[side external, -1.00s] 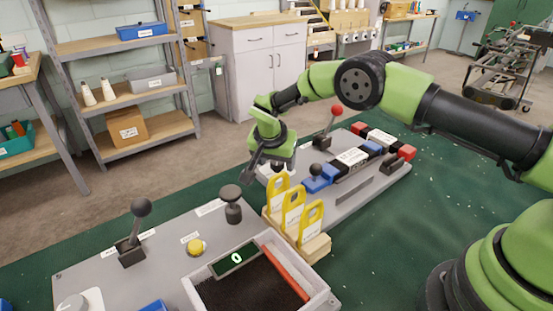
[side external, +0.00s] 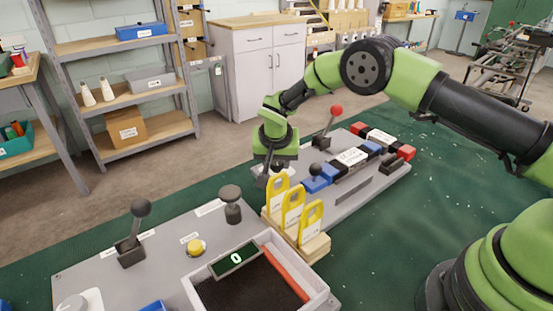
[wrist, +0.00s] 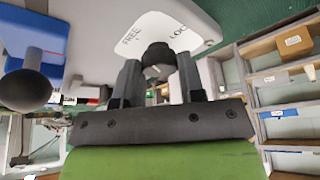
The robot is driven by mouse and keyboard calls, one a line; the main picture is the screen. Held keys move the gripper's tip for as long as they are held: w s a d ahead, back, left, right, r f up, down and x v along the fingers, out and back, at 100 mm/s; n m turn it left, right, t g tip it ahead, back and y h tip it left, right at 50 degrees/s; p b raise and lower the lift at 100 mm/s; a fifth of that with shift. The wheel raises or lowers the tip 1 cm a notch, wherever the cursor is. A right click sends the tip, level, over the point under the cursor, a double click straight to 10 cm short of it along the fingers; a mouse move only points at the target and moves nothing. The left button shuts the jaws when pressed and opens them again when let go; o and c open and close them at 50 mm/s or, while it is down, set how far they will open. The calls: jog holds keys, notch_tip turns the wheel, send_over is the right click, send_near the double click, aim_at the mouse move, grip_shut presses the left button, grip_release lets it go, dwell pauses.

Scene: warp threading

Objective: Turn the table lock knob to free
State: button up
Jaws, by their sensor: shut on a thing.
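The black table lock knob (wrist: 158,54) shows in the wrist view beside a white plate (wrist: 172,28) lettered FREE and LOCK. My gripper (wrist: 158,66) is shut on the knob, with one dark finger on each side of it. I cannot tell which word the knob points to. In the side external view my gripper (side external: 268,172) reaches down at the near left end of the rear grey panel (side external: 355,198), where it hides the knob.
Yellow-handled tags (side external: 293,208) in a wooden rack stand close in front of my gripper. A blue block with a black ball handle (side external: 316,175) and a red-ball lever (side external: 336,112) rise nearby. A black round knob (side external: 232,198) stands on the front panel.

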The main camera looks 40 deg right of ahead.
jog(key=o, duration=0.9)
jog(key=v, duration=1)
jog(key=shift+d, duration=0.1)
